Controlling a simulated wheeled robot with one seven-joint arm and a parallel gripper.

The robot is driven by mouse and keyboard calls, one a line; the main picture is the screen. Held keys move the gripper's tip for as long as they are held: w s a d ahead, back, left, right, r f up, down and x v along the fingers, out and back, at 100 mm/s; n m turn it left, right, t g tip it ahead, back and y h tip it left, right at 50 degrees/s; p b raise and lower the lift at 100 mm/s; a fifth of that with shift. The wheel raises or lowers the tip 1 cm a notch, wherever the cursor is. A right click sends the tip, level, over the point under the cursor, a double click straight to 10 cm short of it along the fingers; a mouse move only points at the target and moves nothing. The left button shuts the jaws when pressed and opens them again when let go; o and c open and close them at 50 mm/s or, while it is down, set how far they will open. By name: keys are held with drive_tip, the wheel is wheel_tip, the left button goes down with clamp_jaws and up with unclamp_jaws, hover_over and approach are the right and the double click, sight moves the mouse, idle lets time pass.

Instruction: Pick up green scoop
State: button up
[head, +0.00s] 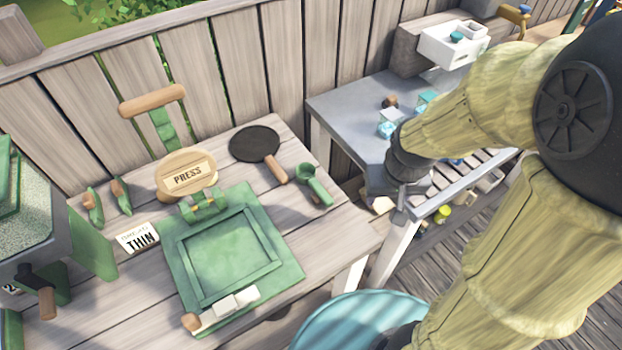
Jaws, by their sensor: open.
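The green scoop (313,185) lies on the wooden table near its right edge, its round bowl toward the back and its handle toward the front right. It is fully visible and nothing touches it from above. My gripper (407,180) is the dark end of my arm, to the right of the scoop and apart from it, over the grey side table. It is open. Its fingers are small and dark here, and no held object shows.
A black round paddle (254,144) lies just left of the scoop. The grey side table (350,105) holds pale blue cubes (387,128). A teal round top (355,322) stands at front.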

drive_tip(key=w+a+r+n+g+p, duration=0.1)
drive_tip(key=w+a+r+n+p, duration=0.25)
drive_tip(key=w+a, duration=0.4)
drive_tip(key=n+g, duration=0.1)
drive_tip(key=n, duration=0.2)
hover_over(323, 192)
drive_tip(key=shift+s+r+m, duration=0.1)
drive_tip(key=shift+m, duration=0.15)
wheel_tip(323, 192, down, 12)
drive_tip(key=p, duration=0.3)
drive_tip(key=shift+f, duration=0.2)
drive_tip(key=shift+f+p, duration=1.05)
drive_tip(key=shift+f, duration=1.5)
